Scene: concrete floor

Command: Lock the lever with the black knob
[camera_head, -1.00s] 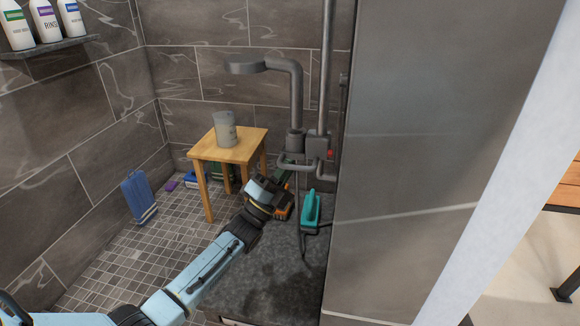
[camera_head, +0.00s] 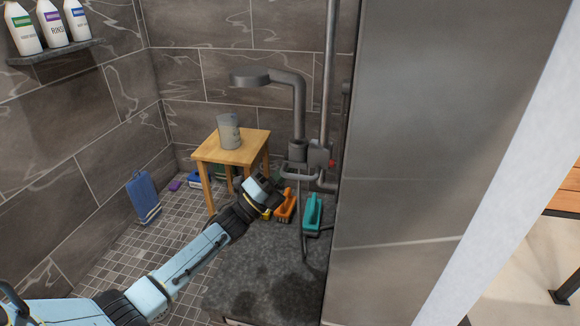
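I cannot make out a lever with a black knob. A grey shower fixture stands by the wall, with a pipe, a shower head (camera_head: 250,77) and a valve body (camera_head: 320,155) that has a small red part. My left gripper (camera_head: 274,190) is just left of and below the valve body, near the orange-handled brush (camera_head: 286,205). It seems apart from the fixture. Its fingers are small and dark, so I cannot tell whether they are open or shut. My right gripper is not in view.
A wooden stool (camera_head: 209,152) with a grey cup (camera_head: 229,132) stands behind my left arm. A teal-handled brush (camera_head: 313,213) is on the dark stone ledge (camera_head: 265,265). A blue towel (camera_head: 143,196) is at left. A grey wall (camera_head: 430,150) blocks the right.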

